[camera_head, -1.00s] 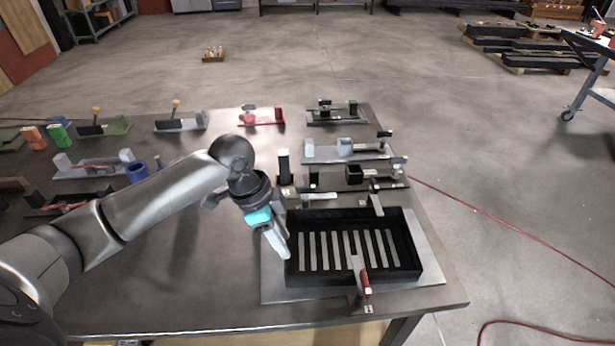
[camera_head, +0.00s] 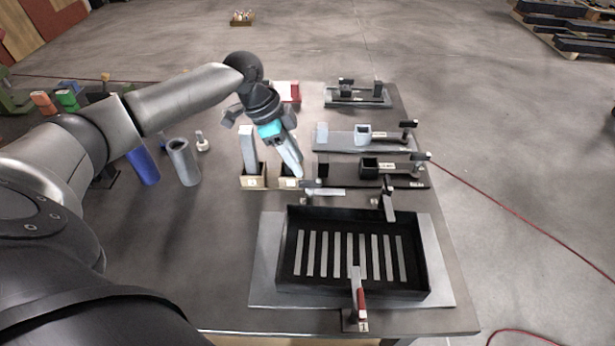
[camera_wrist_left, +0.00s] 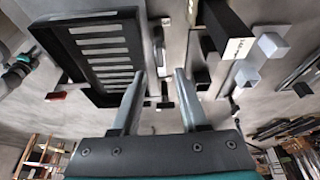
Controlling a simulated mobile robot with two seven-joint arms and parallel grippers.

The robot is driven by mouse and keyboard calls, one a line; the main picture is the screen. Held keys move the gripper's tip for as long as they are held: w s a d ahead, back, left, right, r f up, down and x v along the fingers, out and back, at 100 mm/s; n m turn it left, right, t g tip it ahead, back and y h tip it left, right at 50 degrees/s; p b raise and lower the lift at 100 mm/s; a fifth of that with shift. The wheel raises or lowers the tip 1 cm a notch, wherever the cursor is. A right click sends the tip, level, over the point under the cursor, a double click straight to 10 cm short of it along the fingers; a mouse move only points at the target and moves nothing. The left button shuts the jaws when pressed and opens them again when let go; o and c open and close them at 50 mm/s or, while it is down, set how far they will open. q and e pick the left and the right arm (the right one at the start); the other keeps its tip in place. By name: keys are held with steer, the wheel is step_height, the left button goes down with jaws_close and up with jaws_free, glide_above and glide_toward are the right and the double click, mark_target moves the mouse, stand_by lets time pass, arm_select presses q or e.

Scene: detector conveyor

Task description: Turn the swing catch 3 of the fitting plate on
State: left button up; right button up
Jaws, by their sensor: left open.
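The fitting plate (camera_head: 266,270) lies at the front right of the table, with a black slotted tray (camera_head: 423,268) on it. The tray also shows in the left wrist view (camera_wrist_left: 62,40). Swing catches stand around the tray: a red-handled one (camera_head: 361,300) at the front, a dark-ended one (camera_head: 388,203) at the back right, and a light bar (camera_head: 325,192) at the back left. I cannot read which is catch 3. My left gripper (camera_head: 297,173) points down behind the tray's back left corner, near the light bar. Its fingers (camera_wrist_left: 160,75) are apart and look empty.
Two small wooden boxes (camera_head: 253,183) stand close to my left gripper, one holding a light upright block (camera_head: 248,148). Fixtures with black (camera_head: 410,182) and grey (camera_head: 345,142) blocks lie behind the tray. A grey cylinder (camera_head: 184,162) stands left. The table right of the plate is narrow.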

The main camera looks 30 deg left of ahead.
mark_target(310, 181)
arm_select(q)
steer(key=x, duration=0.5)
steer(key=shift+w+d+f, duration=0.15)
steer(key=shift+w+f, duration=0.05)
steer(key=shift+f, duration=0.45)
arm_select(e)
steer(key=shift+w+a+f, duration=0.1)
steer(key=shift+w+f, duration=0.2)
steer(key=shift+w, duration=0.6)
steer(key=shift+s, duration=0.1)
arm_select(q)
jaws_close()
arm_select(e)
steer(key=shift+s, duration=0.2)
